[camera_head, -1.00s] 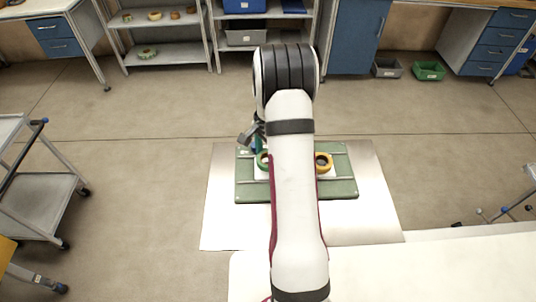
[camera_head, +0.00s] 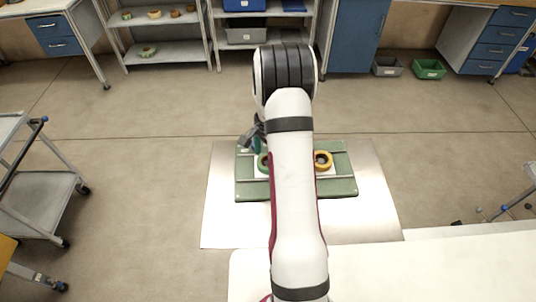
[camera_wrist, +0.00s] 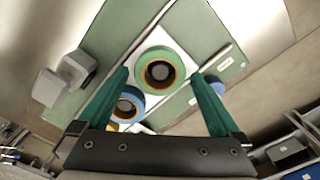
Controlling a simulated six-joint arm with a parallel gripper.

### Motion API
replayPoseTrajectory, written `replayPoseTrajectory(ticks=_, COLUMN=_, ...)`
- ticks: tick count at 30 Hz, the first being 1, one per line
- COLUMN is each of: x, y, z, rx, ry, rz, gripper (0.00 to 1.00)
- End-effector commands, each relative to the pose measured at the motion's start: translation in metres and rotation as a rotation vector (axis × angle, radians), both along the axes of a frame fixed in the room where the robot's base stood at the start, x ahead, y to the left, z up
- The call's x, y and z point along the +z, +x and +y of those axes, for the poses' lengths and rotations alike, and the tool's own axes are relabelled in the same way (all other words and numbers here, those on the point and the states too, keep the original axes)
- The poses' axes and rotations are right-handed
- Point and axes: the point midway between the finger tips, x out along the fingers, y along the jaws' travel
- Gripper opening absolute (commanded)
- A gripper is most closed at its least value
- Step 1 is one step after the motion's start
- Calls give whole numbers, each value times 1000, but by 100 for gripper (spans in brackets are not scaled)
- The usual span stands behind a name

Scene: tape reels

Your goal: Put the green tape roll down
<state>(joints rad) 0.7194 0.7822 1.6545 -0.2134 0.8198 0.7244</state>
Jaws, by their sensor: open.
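The green tape roll (camera_wrist: 152,54) lies flat on a white patch of the green board (camera_wrist: 98,40) in the wrist view, showing its orange inner ring and dark hole. My gripper (camera_wrist: 158,74) is open, with one teal finger on each side of the roll and visible gaps between. In the head view my arm hides much of the board, and only part of the green roll (camera_head: 263,162) shows beside my gripper (camera_head: 257,148).
A blue roll (camera_wrist: 136,94) sits close by the green one, with a yellow edge partly hidden below it. A yellow roll (camera_head: 323,160) is on the board's right side in the head view. Grey blocks (camera_wrist: 72,70) stand at the left in the wrist view.

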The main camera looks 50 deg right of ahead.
Motion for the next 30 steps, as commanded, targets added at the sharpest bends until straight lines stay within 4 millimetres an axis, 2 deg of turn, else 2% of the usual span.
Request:
replayPoseTrajectory(ticks=4, x=17, y=1, z=-1, rx=1, ry=-2, rz=-3, gripper=100)
replayPoseTrajectory(ticks=12, x=95, y=1, z=-1, rx=0, ry=-4, rz=-5, gripper=100)
replayPoseTrajectory(ticks=15, x=116, y=1, z=-1, rx=1, ry=-3, rz=-3, gripper=100)
replayPoseTrajectory(ticks=18, x=128, y=0, z=0, rx=0, ry=-1, rz=-1, gripper=100)
replayPoseTrajectory(ticks=23, x=133, y=0, z=1, rx=3, ry=0, rz=0, gripper=100)
replayPoseTrajectory(ticks=25, x=142, y=1, z=17, rx=45, ry=3, rz=-4, gripper=100)
replayPoseTrajectory(ticks=26, x=150, y=2, z=33, rx=86, ry=6, rz=-9, gripper=100)
replayPoseTrajectory(ticks=29, x=184, y=-14, z=120, rx=325, ry=32, rz=-25, gripper=100)
replayPoseTrajectory(ticks=30, x=196, y=-30, z=162, rx=448, ry=46, rz=-34, gripper=100)
